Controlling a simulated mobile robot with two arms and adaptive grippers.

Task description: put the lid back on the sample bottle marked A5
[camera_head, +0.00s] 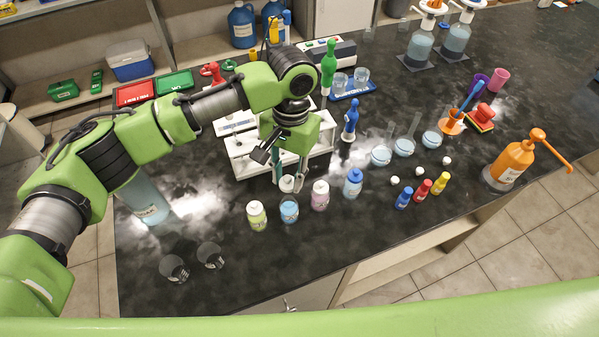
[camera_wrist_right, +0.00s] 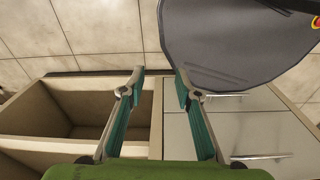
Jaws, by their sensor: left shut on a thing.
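My left gripper (camera_head: 288,174) points down over the front row of sample bottles and is shut on a small white lid (camera_head: 287,184). Whether lid and bottle touch is unclear. My right gripper (camera_wrist_right: 160,76) shows in the right wrist view, open and empty, away from the bottles.
A white rack (camera_head: 242,166) stands behind. Two glass beakers (camera_head: 174,268) are at the front left.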

